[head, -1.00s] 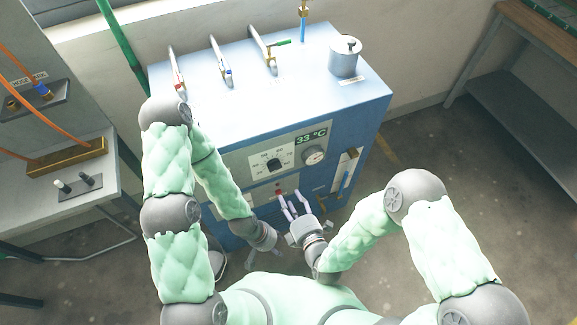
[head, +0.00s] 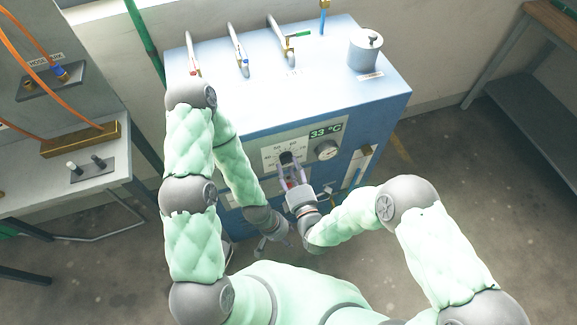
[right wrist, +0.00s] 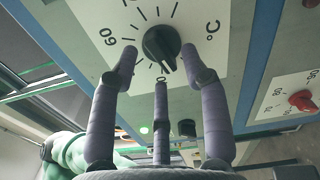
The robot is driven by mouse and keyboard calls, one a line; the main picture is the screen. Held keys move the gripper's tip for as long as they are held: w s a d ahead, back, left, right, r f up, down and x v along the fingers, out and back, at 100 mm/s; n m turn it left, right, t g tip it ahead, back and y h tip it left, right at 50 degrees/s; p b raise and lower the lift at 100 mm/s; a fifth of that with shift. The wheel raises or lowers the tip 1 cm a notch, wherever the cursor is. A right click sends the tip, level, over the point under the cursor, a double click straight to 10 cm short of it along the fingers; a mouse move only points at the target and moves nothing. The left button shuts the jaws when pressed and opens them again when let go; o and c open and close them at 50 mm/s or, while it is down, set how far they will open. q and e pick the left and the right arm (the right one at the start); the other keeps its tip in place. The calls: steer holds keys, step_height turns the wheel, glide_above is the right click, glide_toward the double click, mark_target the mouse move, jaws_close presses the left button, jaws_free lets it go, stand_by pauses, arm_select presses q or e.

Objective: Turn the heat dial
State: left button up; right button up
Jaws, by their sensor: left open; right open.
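The heat dial is a black knob (head: 287,157) on a white scale plate with numbers, on the front of the blue cabinet (head: 385,120). In the right wrist view the knob (right wrist: 161,43) has a white pointer line. My right gripper (head: 289,170) is open just in front of the dial. Its purple fingers (right wrist: 160,65) spread below and around the knob in the wrist view; I cannot tell if any touches it. My left gripper (head: 275,242) hangs low in front of the cabinet, partly hidden by its arm, and holds nothing visible.
A display (head: 326,131) reads 33 °C above a round gauge (head: 327,150). A second scale with a red knob (right wrist: 302,100) is at right in the wrist view. Levers and a lidded pot (head: 366,48) stand on the cabinet top. A grey bench (head: 75,195) is at left.

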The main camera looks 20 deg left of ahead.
steer(key=shift+w+a, duration=0.4)
steer(key=shift+w, duration=0.15)
jaws_close()
